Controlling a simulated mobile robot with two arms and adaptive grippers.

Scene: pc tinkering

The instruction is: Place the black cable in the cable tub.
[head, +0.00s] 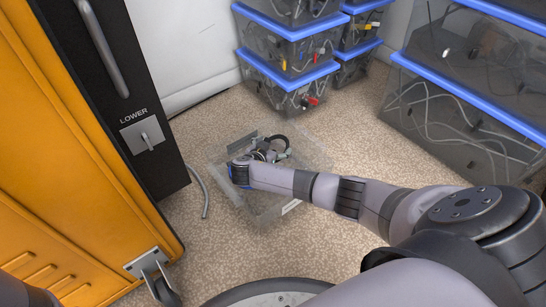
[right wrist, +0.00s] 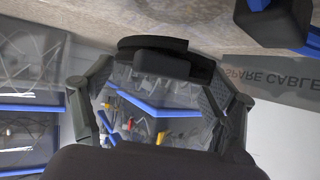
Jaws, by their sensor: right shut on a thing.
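The cable tub (head: 318,160) is a clear open box on the carpet in the middle of the head view. My right gripper (head: 270,152) is over the tub, with its arm crossing the tub's near side. It is shut on the black cable (head: 283,139), whose dark loop shows just beyond the fingers. In the right wrist view the black cable (right wrist: 160,58) is a dark piece across the fingertips. The fingers hide part of the cable, and I cannot tell if it touches the tub floor. My left gripper is not in view.
A grey cable (head: 199,190) lies on the carpet left of the tub. Clear bins with blue lids (head: 290,75) stand behind, and larger ones (head: 460,115) stand at right. An orange cabinet (head: 70,160) and a black unit (head: 125,80) bound the left. Carpet in front of the tub is free.

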